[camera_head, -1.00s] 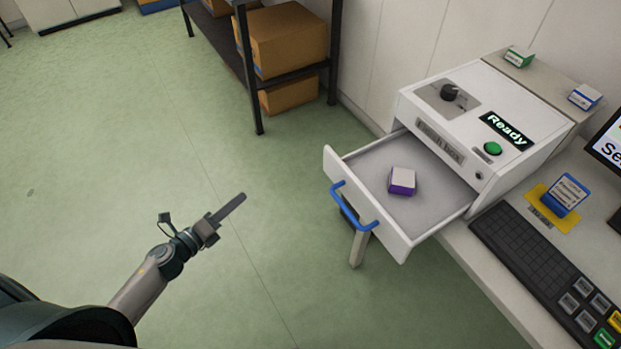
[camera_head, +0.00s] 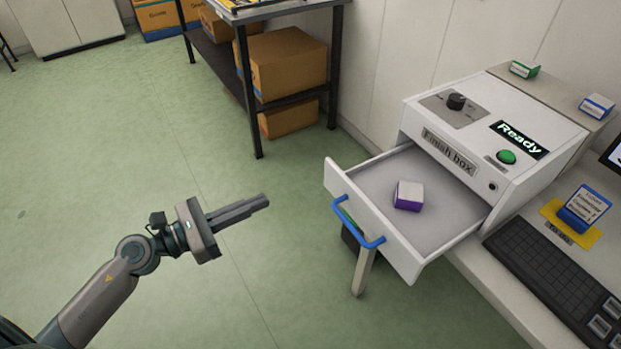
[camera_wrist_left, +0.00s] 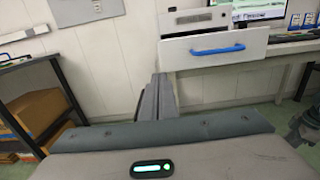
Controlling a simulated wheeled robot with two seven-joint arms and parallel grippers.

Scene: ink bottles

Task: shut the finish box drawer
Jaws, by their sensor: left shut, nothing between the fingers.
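The finish box (camera_head: 490,135) is a white unit on the desk at the right, with a "Ready" display and a green button. Its drawer (camera_head: 345,205) is pulled out, with a blue handle (camera_head: 357,226) on its front. A white and purple ink box (camera_head: 408,196) lies inside the drawer. My left gripper (camera_head: 266,202) is shut and empty, left of the drawer front and apart from it. In the left wrist view the drawer front (camera_wrist_left: 190,52) and blue handle (camera_wrist_left: 217,50) show ahead, up and right of the shut fingers (camera_wrist_left: 160,84). My right gripper is not seen.
A dark shelf (camera_head: 255,110) with cardboard boxes (camera_head: 288,65) stands behind at the upper middle. A keyboard (camera_head: 550,275) and a blue box on a yellow stand (camera_head: 580,212) are on the desk. The green floor between my gripper and the drawer is clear.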

